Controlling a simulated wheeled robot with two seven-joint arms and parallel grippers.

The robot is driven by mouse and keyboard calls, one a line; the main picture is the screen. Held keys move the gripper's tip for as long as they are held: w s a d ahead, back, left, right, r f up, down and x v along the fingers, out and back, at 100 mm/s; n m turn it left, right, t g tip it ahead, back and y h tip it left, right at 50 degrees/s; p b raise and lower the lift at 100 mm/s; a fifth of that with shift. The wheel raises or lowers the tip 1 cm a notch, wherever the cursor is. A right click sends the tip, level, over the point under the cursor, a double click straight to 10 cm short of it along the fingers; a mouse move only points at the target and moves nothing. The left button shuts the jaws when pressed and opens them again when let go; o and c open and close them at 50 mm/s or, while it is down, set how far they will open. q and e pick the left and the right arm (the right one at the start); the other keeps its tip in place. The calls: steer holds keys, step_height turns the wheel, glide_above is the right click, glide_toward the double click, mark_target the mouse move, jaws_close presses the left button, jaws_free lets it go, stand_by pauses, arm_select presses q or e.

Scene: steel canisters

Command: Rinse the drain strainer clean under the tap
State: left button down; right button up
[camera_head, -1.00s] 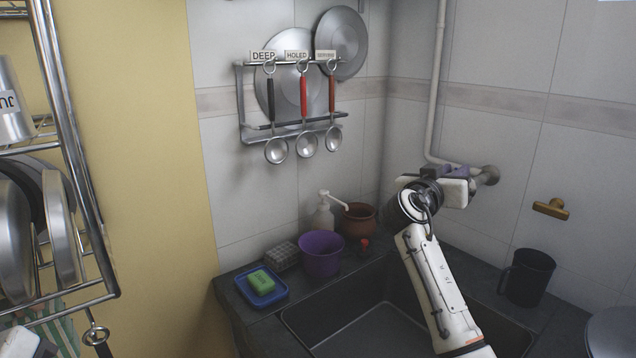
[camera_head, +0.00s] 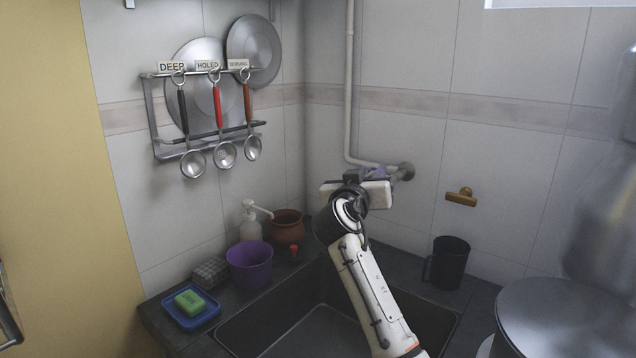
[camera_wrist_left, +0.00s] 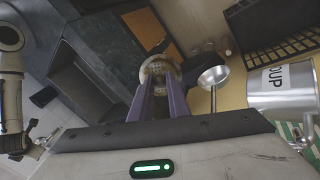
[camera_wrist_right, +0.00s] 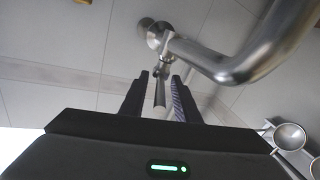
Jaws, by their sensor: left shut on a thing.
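The drain strainer (camera_wrist_left: 160,70) is a round, perforated metal piece in the left wrist view. My left gripper (camera_wrist_left: 163,85) is shut on it with its purple fingers; this gripper is out of the head view. The tap (camera_wrist_right: 215,60) is a steel wall pipe with a small lever (camera_wrist_right: 161,88) in the right wrist view. My right gripper (camera_wrist_right: 159,76) has its fingers apart, one on each side of the lever; contact is not clear. In the head view the right gripper (camera_head: 374,176) is in front of the tap base (camera_head: 405,171) and hides most of the tap. No water shows.
The dark sink (camera_head: 325,335) lies below my right arm. A black mug (camera_head: 447,263) stands right. A soup canister (camera_wrist_left: 285,88) is near my left gripper.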

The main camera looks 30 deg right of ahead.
steer(key=b+v, duration=0.1)
steer(key=v, duration=1)
steer(key=shift+d, duration=0.1)
